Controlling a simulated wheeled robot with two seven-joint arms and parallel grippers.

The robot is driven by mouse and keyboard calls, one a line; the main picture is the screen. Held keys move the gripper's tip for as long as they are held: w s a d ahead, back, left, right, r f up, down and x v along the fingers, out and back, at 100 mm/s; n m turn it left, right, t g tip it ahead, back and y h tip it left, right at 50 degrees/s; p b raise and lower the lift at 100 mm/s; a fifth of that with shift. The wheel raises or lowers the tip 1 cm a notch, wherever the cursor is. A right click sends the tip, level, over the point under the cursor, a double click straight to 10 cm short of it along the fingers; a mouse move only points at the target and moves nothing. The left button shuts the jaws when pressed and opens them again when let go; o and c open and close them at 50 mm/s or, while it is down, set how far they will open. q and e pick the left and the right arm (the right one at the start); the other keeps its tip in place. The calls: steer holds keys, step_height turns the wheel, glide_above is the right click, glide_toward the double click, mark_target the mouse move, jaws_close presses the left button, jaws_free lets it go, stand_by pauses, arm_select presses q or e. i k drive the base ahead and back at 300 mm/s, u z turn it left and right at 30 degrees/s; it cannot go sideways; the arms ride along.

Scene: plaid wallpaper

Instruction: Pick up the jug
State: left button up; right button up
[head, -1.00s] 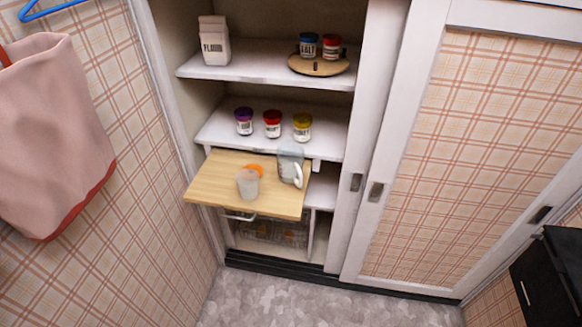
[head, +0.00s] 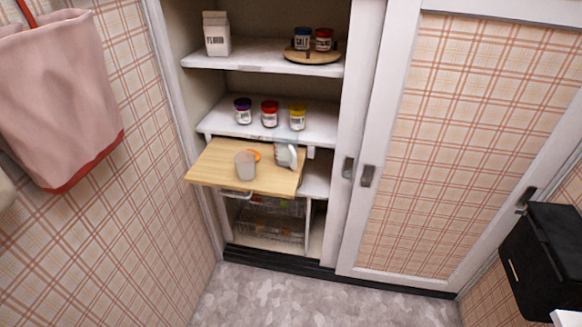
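The jug (head: 286,155) is clear with a white handle on its right side. It stands upright at the back right of a pulled-out wooden board (head: 215,172) in the open cupboard. A translucent cup (head: 245,165) stands on the board to the left of the jug, with an orange item (head: 254,154) partly hidden behind it. Neither of my grippers is in the head view.
Shelves above hold three lidded jars (head: 269,113), a flour carton (head: 216,34) and a round wooden tray (head: 312,56) with two jars. A sliding door (head: 440,150) closes the right side. A pink bag (head: 60,95) hangs at left. A black cabinet (head: 550,262) stands at right. The floor is clear.

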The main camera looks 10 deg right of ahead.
mark_target(285, 141)
steer(key=u, duration=0.3)
steer(key=i, duration=0.95)
steer(key=z, duration=0.5)
